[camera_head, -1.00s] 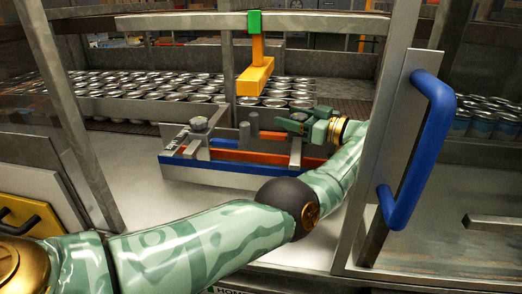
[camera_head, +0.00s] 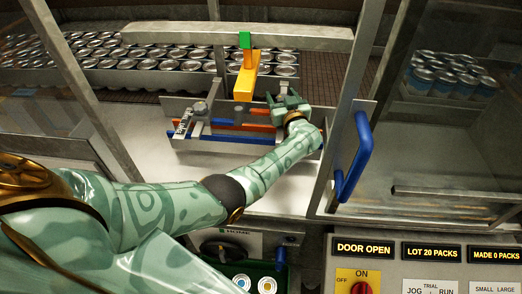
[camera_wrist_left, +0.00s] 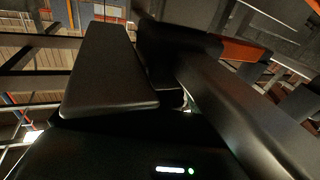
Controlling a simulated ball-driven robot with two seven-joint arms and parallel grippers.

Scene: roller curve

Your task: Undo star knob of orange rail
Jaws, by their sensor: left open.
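The orange rail (camera_head: 256,127) lies across the grey fixture inside the open machine, above a blue rail (camera_head: 225,138). The wrist view shows an orange-red bar (camera_wrist_left: 242,52) beyond the fingers, probably this rail. A grey knob (camera_head: 200,107) stands on the fixture's left part; I cannot tell which rail it belongs to. My left gripper (camera_head: 287,101) is open at the rail's right end, and its arm and hand hide what lies there. In the wrist view its dark fingers fill much of the picture, and no star knob shows clearly between them. My right gripper is not in view.
An orange block (camera_head: 246,80) hangs from the grey crossbar (camera_head: 300,39) just above the fixture. Rows of cans (camera_head: 150,55) stand behind. The door with its blue handle (camera_head: 354,158) stands right of my arm. A control panel (camera_head: 425,270) is at the lower right.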

